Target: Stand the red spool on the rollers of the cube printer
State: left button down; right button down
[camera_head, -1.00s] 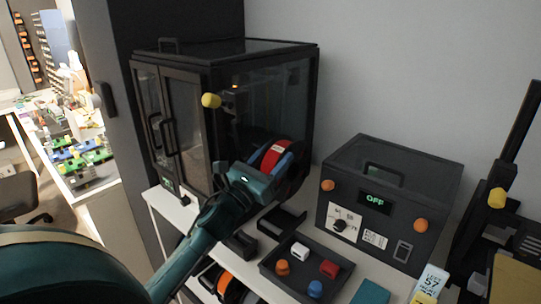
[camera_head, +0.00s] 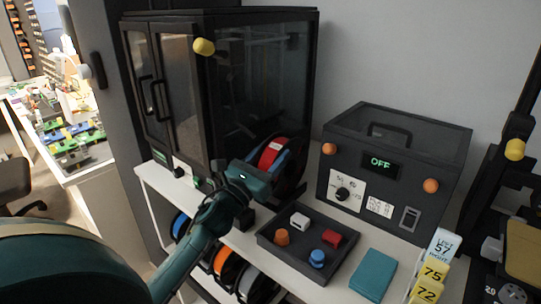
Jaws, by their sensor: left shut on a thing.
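The red spool (camera_head: 270,152), with dark sides, is upright between the fingers of my left gripper (camera_head: 272,158). The gripper is shut on it and holds it in front of the lower right side of the black cube printer (camera_head: 262,85). The printer has a glass side and closed double doors. Small dark parts (camera_head: 245,217) show on the shelf below my gripper. I cannot tell whether these are the rollers, as my gripper and arm hide part of that area. Contact between spool and printer is unclear. My right gripper is out of view.
A dark tray (camera_head: 264,243) with several coloured knobs lies right of my left arm. Behind it stands a grey box reading OFF (camera_head: 385,210). A teal pad (camera_head: 373,274) and number tags (camera_head: 434,272) are at right. Several spools (camera_head: 225,262) sit under the shelf.

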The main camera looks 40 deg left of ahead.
pick_arm(q)
jog(key=shift+r, duration=0.1)
jog(key=c, duration=0.6)
grip_release()
jog(key=shift+o, duration=0.2)
jog(key=shift+s+f, duration=0.1)
jog(key=shift+f, duration=0.2)
jog(key=b+v, duration=0.3)
jog(key=v, duration=0.8)
jog(key=shift+s+a, duration=0.1)
jog(key=shift+s, duration=0.3)
jog(key=shift+s+f, duration=0.15)
jog(key=shift+s, duration=0.35)
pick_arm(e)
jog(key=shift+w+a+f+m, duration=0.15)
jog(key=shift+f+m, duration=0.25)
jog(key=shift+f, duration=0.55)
